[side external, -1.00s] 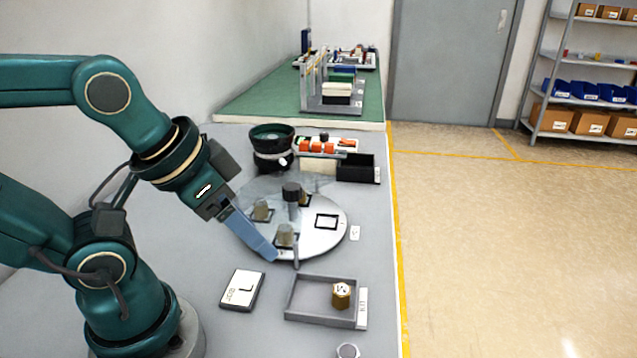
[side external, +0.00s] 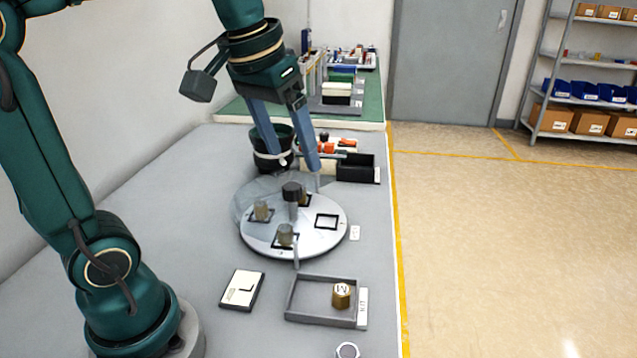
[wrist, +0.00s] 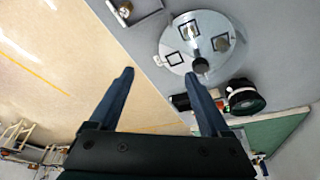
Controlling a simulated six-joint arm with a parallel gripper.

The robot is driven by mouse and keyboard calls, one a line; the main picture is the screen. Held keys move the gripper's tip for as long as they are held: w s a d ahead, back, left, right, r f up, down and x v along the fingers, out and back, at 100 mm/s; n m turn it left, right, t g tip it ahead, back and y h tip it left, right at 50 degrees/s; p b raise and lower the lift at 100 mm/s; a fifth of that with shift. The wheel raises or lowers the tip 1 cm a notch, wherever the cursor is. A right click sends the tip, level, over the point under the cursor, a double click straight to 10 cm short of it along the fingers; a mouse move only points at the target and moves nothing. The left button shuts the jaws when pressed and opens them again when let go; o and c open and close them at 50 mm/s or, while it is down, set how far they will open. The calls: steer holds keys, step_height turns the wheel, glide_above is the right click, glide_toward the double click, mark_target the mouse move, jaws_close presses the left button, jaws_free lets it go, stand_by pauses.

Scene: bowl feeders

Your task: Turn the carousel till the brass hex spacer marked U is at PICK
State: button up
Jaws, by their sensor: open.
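The carousel (side external: 322,240) is a pale round disc with a dark central knob (side external: 292,190). Its right pocket (side external: 327,221) is empty. Dull brassy spacers stand in the left pocket (side external: 262,210), the front pocket (side external: 285,235) and the back pocket (side external: 305,199). I cannot read marks on them. The carousel also shows in the wrist view (wrist: 170,40). My gripper (side external: 295,166) is open and empty, above and behind the carousel, its fingers spread wide. It also shows in the wrist view (wrist: 160,85). A small white label (side external: 355,233) lies right of the disc, too small to read.
A grey tray (side external: 300,312) in front holds one brass hex spacer (side external: 341,295) with a marked white top. A card (side external: 242,290) lies to its left. A dark bowl (side external: 270,162) and a black bin (side external: 358,168) stand behind the carousel. The table's left area is clear.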

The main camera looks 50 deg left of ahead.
steer(key=w+a+f+n+g, duration=0.2)
steer(key=w+a+f, duration=0.1)
steer(key=w+a, duration=0.45)
steer(key=n+g, duration=0.2)
glide_above(292, 186)
steer(key=shift+h, duration=0.3)
step_height(292, 186, down, 7)
steer(key=shift+r, duration=0.15)
steer(key=shift+f, duration=2.35)
jaws_close()
